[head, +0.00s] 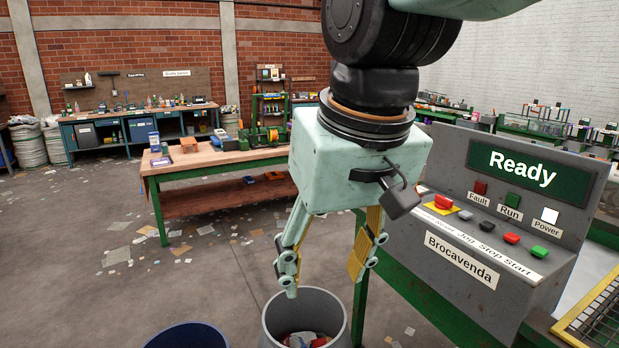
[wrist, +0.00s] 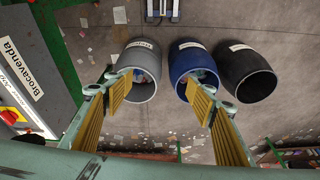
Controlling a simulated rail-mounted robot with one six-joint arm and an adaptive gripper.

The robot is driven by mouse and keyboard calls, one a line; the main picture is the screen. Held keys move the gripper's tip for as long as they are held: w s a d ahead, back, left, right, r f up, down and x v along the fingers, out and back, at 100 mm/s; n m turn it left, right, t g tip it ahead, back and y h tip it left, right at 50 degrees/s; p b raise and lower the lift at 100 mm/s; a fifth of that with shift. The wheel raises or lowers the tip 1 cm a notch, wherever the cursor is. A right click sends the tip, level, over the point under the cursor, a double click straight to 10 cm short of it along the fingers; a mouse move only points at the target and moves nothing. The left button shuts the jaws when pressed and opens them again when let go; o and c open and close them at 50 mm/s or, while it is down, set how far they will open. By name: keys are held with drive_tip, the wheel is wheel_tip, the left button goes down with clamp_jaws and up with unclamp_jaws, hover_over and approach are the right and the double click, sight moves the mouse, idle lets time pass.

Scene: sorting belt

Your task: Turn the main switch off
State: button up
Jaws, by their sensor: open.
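The grey control panel (head: 470,240) marked "Brocavenda" stands at the right in the head view. Its green screen (head: 527,167) reads "Ready", and the white Power lamp (head: 549,215) looks lit. A red control on a yellow plate (head: 443,203) sits at the left of its sloping ledge, partly behind my wrist. No readable label marks a main switch. My gripper (head: 325,275) is open and empty, pointing down left of the panel, apart from it. In the wrist view, my gripper's fingers (wrist: 157,88) are spread, with the panel's edge (wrist: 22,65) at the far left.
Below my gripper are a grey bin (head: 268,325) with scraps inside and a blue bin (head: 188,336). A black bin (wrist: 246,76) shows in the wrist view. A workbench (head: 208,156) stands behind. Black, red and green buttons line the ledge. Open floor lies at left.

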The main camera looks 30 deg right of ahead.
drive_tip(key=w+d+r+m+g+p, duration=0.1)
drive_tip(key=w+d+r+m+p, duration=0.25)
drive_tip(key=w+d, duration=0.4)
drive_tip(key=w+d+r+m+p, duration=0.2)
drive_tip(key=w+d+r+p, duration=0.15)
drive_tip(key=w+d, duration=0.45)
drive_tip(key=w+d+r+m+g+p, duration=0.1)
drive_tip(key=w+d+r+m+p, duration=0.2)
drive_tip(key=w+d, duration=0.45)
drive_tip(key=m+g+p, duration=0.1)
drive_tip(key=m+p, duration=0.7)
drive_tip(key=p, duration=0.3)
hover_over(444, 198)
wheel_tip(444, 198, down, 8)
drive_tip(key=shift+d, duration=0.25)
drive_tip(key=shift+f, duration=0.1)
drive_tip(key=shift+f, duration=6.7)
